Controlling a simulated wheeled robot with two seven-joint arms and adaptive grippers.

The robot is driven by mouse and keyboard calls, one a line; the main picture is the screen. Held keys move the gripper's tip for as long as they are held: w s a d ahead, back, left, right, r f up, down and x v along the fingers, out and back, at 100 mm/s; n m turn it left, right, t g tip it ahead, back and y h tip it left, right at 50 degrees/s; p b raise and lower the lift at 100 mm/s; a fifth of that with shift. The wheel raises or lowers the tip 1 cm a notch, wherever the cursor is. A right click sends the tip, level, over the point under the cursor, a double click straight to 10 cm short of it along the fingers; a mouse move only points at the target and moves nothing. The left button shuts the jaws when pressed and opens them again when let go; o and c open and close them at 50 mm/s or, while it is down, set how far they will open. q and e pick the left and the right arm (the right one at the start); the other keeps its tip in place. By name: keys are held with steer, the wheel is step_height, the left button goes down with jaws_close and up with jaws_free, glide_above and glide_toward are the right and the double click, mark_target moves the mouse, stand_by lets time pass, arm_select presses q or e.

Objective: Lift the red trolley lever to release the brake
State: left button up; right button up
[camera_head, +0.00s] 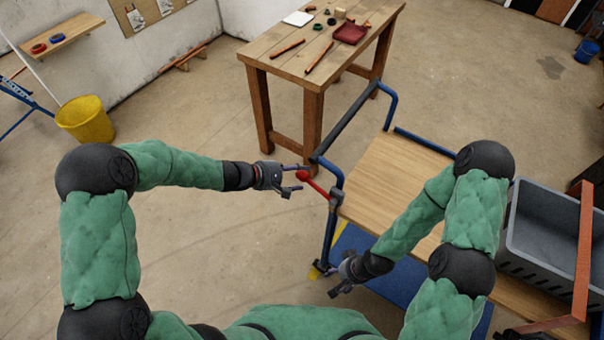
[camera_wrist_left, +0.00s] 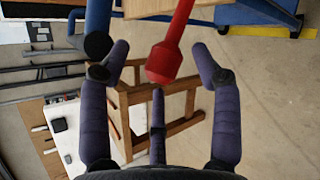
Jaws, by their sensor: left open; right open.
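The red lever (camera_head: 316,185) sticks out to the left from the blue frame of the trolley (camera_head: 386,178) in the head view, with a thick knob at its free end. My left gripper (camera_head: 296,179) is open right at that knob. In the left wrist view the lever's knob (camera_wrist_left: 163,62) lies between the spread fingers of my left gripper (camera_wrist_left: 160,70), towards their tips. I cannot tell whether any finger touches it. My right gripper (camera_head: 338,281) is open and empty, low beside the near left corner of the trolley.
A wooden workbench (camera_head: 283,59) with tools and a red tray (camera_head: 350,33) stands behind the trolley. A grey crate (camera_head: 545,245) sits at the trolley's right end. A yellow bucket (camera_head: 86,121) stands at the left. The floor left of the trolley is clear.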

arm_select(q)
steer(key=v, duration=0.9)
steer(key=shift+s+r, duration=0.1)
steer(key=s+d+f+m+g+y, duration=0.1)
steer(key=s+f+m, duration=0.5)
steer(key=f, duration=0.8)
steer(key=s+d+f+m+g+y+b, duration=0.1)
steer(key=s+f+m+g+y, duration=0.3)
steer(key=s+f, duration=0.9)
steer(key=shift+s+f+m+g+y, duration=0.3)
steer(key=shift+f+m+y, duration=0.35)
steer(key=shift+m, duration=0.75)
steer(key=shift+d, duration=0.15)
steer(key=shift+c, duration=0.3)
